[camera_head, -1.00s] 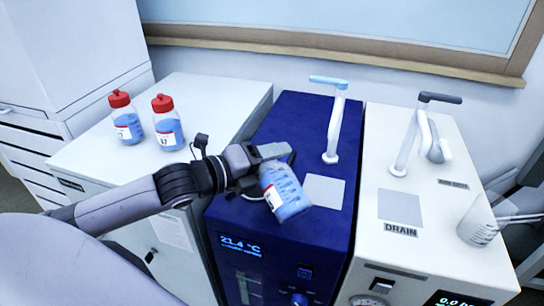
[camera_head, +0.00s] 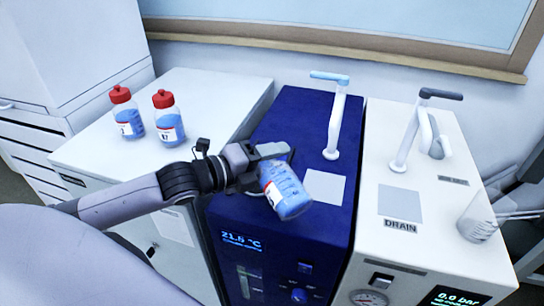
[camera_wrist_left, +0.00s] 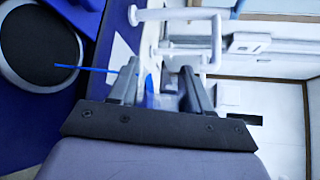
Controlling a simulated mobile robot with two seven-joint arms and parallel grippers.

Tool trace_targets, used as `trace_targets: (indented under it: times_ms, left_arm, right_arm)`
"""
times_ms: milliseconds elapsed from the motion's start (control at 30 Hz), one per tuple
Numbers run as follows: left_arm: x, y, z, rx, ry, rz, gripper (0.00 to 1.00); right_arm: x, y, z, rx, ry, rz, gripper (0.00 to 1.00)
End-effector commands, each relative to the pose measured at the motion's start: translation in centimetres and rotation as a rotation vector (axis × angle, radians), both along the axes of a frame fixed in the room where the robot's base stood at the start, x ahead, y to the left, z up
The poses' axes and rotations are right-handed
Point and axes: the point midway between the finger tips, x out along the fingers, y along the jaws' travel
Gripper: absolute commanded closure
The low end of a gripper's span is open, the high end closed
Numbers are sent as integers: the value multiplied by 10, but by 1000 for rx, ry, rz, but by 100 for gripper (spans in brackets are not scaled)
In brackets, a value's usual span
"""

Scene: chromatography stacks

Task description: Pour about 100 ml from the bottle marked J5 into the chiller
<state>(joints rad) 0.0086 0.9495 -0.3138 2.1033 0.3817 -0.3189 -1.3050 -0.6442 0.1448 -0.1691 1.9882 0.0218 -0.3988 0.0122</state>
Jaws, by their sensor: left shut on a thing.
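A clear bottle of blue liquid (camera_head: 287,192) with a white and red label is held tilted over the blue chiller (camera_head: 275,237), its base toward the lower right. Its marking is too small to read. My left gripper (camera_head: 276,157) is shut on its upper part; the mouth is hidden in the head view. In the left wrist view the gripper (camera_wrist_left: 158,80) has the bottle (camera_wrist_left: 150,95) between its fingers. A thin blue stream (camera_wrist_left: 90,69) runs from there to a round, dark, white-rimmed opening (camera_wrist_left: 40,45) in the chiller.
Two red-capped bottles of blue liquid, one left (camera_head: 127,115) and one right (camera_head: 167,118), stand on a white cabinet. A white unit marked DRAIN (camera_head: 400,245) stands right of the chiller. Bent pipes rise behind, one on the chiller (camera_head: 335,120). A clear beaker (camera_head: 477,220) stands far right.

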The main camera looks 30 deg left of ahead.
Motion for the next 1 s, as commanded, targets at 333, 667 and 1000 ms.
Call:
trace_targets:
  times_ms: [333, 667, 1000]
  left_arm:
    - [1, 1, -6, -74, 36, -2, 100]
    - [1, 1, -7, -91, 43, -2, 100]
    - [2, 2, -8, -101, 51, -1, 100]
  right_arm:
    - [0, 0, 2, 0, 0, 0, 57]
    - [0, 0, 2, 0, 0, 0, 57]
    - [0, 0, 5, 1, 0, 1, 57]
